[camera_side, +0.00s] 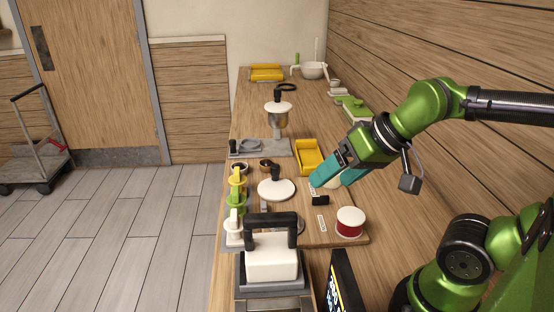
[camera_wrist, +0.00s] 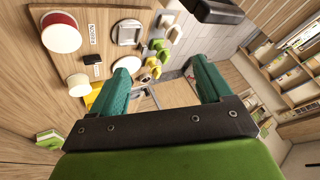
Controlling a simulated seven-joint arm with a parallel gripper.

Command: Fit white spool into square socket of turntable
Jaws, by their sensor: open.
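My gripper (camera_side: 328,177) is open above the right part of a wooden board, its teal fingers apart and empty in the wrist view (camera_wrist: 160,70). A pale round piece, which looks like the white spool (camera_wrist: 79,84), stands on the board left of the fingers in the wrist view. In the side view my fingers hide most of it.
A red spool with a white top (camera_side: 350,221) and a small black block (camera_side: 320,200) are close by. A rack of coloured spools (camera_side: 236,200), a white block with a black handle (camera_side: 271,256) and a yellow tray (camera_side: 309,157) stand around.

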